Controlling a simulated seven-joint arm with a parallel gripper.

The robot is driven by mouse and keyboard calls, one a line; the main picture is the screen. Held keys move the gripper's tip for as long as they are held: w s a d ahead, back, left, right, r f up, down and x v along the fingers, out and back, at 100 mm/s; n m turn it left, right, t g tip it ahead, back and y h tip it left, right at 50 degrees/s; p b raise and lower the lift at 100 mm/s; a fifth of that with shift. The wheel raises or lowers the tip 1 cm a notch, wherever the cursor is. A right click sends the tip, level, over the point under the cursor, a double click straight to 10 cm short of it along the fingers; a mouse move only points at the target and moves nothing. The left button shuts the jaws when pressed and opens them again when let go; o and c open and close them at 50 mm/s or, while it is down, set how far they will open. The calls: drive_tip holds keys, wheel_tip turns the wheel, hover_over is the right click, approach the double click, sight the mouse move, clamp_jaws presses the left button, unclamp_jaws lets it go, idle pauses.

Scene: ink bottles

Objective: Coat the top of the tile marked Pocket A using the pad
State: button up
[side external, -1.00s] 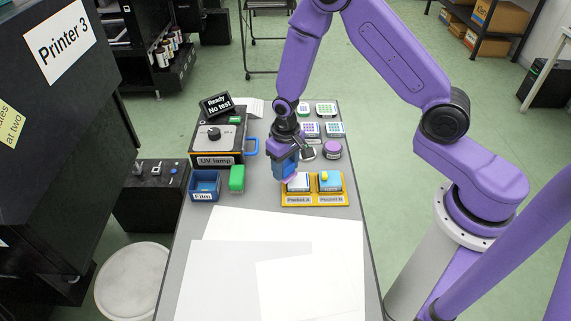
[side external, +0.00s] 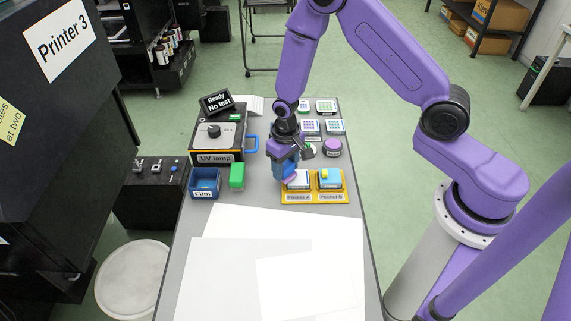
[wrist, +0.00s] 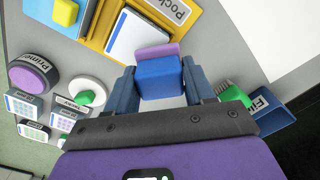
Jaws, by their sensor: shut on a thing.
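My gripper (wrist: 158,85) is shut on the pad (wrist: 160,78), a blue block with a purple underside. In the side view my gripper (side external: 285,165) hangs over the left part of the yellow holder (side external: 315,200). The Pocket A tile (wrist: 136,40) is white with a blue edge and sits in the holder; it also shows in the side view (side external: 300,179). The pad's purple edge is beside or over this tile; I cannot tell whether they touch. The Pocket B tile (side external: 331,183) is light blue with a yellow block (side external: 324,174) on it.
A purple-lidded Primer jar (wrist: 34,77) and a white disc with a green knob (wrist: 88,95) stand nearby, with several small patterned tiles behind. A blue Film bin (side external: 205,183), a green block (side external: 237,176) and the UV lamp (side external: 216,137) are left. White sheets (side external: 250,270) cover the front.

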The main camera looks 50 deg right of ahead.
sight(298, 173)
drive_tip(key=shift+f, duration=0.45)
drive_tip(key=shift+s+d+r, duration=0.15)
drive_tip(key=shift+s+d, duration=2.25)
drive_tip(key=shift+s, duration=0.05)
drive_tip(key=shift+w, duration=0.1)
drive_tip(key=shift+w+a, duration=2.35)
drive_tip(key=shift+a, duration=0.05)
drive_tip(key=shift+r, duration=2.9)
